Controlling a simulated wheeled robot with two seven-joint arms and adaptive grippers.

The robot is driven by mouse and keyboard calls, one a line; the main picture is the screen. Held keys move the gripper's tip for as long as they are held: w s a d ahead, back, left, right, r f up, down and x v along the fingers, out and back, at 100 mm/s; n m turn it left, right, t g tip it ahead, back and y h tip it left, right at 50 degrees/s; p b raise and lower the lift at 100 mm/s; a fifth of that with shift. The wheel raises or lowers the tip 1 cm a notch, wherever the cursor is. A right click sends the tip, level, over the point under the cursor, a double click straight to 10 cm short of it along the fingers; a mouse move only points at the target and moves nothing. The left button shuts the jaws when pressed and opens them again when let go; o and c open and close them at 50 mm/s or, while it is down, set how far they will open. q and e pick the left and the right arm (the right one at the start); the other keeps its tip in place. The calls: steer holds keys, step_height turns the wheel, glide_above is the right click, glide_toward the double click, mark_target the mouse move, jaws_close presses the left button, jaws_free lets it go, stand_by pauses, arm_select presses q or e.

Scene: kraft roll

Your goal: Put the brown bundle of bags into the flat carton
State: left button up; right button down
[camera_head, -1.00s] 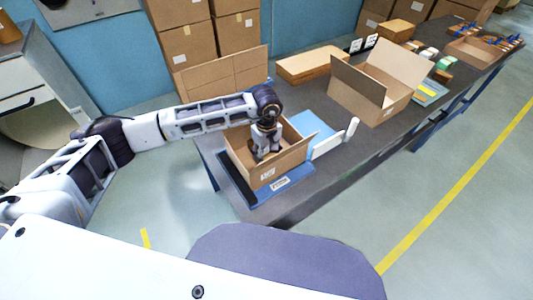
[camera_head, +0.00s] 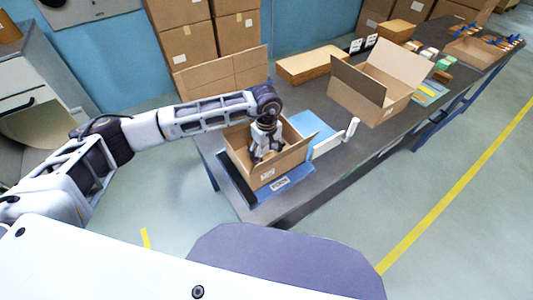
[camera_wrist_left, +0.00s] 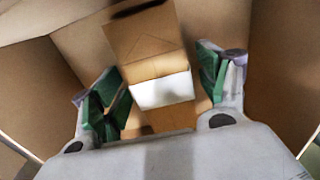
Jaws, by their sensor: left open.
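An open carton (camera_head: 268,178) stands on a blue mat at the near end of the table. My left gripper (camera_head: 262,152) reaches down into it, with its fingertips below the rim. In the left wrist view the gripper (camera_wrist_left: 163,80) is open, its green pads spread wide apart. A brown bundle with a white band (camera_wrist_left: 163,92) lies between and beyond the pads, inside cardboard walls. Whether a pad touches it I cannot tell. The bundle is hidden in the head view by the gripper and carton walls. My right gripper is not in view.
A second open carton (camera_head: 372,98) with raised flaps stands farther along the table. A white upright piece (camera_head: 332,141) stands right of the near carton. Stacked boxes (camera_head: 188,47) stand behind the table.

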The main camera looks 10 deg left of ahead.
mark_target(267, 152)
arm_select(q)
step_height(267, 152, up, 11)
steer(key=shift+r+b, duration=0.2)
steer(key=shift+b, duration=0.2)
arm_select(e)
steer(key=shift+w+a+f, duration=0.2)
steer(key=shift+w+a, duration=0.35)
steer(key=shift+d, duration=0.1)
